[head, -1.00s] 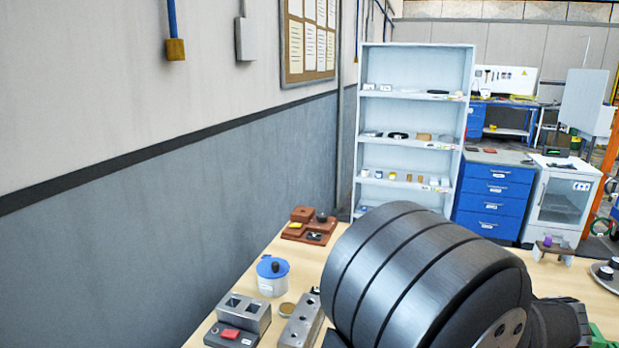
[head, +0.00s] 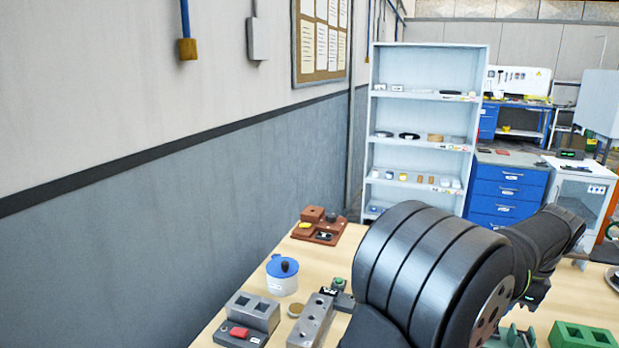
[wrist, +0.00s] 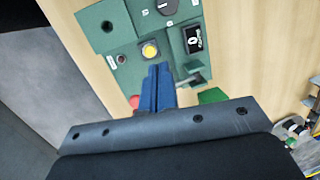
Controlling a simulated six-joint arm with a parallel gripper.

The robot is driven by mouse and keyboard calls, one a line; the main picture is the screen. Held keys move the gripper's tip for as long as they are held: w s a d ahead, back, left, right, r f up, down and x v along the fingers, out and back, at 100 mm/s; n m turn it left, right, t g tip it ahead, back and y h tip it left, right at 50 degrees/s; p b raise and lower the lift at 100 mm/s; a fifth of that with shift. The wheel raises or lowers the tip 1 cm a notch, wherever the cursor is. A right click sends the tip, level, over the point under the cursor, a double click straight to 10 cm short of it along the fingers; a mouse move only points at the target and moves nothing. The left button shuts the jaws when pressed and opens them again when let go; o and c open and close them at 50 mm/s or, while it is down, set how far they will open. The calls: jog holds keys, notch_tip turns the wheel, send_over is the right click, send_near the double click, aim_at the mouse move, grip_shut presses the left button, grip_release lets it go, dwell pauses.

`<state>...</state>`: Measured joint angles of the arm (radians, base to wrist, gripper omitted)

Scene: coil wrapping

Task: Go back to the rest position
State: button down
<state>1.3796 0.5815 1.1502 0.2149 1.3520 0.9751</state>
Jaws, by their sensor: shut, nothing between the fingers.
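My gripper (wrist: 158,78) shows in the wrist view as blue fingers pressed together, with nothing between them. It points at a green panel (wrist: 125,77) that carries a yellow button (wrist: 150,51), a black dial and a small display reading 0. The fingertips appear just below the yellow button in the picture; I cannot tell how far they are from the panel. In the head view, a large dark, ribbed part of my arm fills the lower middle and right. My fingers are hidden there.
A wooden table (head: 262,303) carries a blue-lidded white pot (head: 283,275), a brown tray with small parts (head: 320,226), a grey block with holes (head: 313,322) and a green block (head: 582,336). A white shelf (head: 425,60) and blue drawers (head: 507,193) stand behind.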

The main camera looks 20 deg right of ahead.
notch_tip(320, 180, down, 7)
jog(key=s+g, duration=0.1)
jog(key=g, duration=0.1)
notch_tip(320, 180, up, 10)
jog(key=shift+d+f, duration=0.2)
jog(key=shift+d, duration=0.1)
dwell(0.3)
dwell(1.4)
